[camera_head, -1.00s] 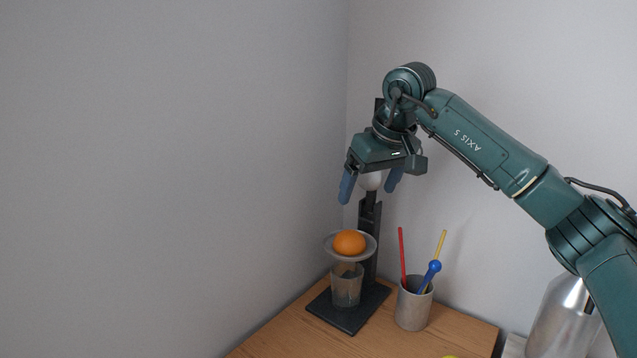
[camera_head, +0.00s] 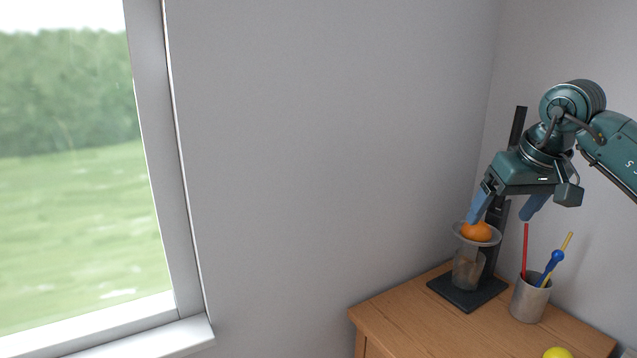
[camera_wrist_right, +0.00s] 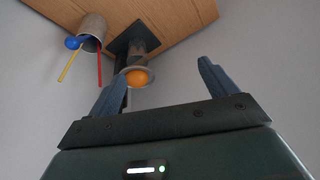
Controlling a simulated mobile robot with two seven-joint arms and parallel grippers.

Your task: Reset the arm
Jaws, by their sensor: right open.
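My right gripper (camera_head: 506,207) is open, its two blue fingers spread and pointing down, with nothing seen between them. In the head view it is in front of the dark upright of a stand (camera_head: 467,296), and its left finger overlaps the orange fruit (camera_head: 478,232). The fruit rests on a shallow dish above a clear glass (camera_head: 467,270). In the right wrist view the fruit (camera_wrist_right: 137,78) shows beyond the open fingers (camera_wrist_right: 162,92); I cannot tell whether a finger touches it. My left gripper is not in view.
A grey cup (camera_head: 529,302) with a red stick, a yellow stick and a blue-balled stick stands right of the stand on the wooden cabinet top (camera_head: 400,298). A yellow round thing (camera_head: 557,353) is at the lower edge. A window (camera_head: 75,170) is at left.

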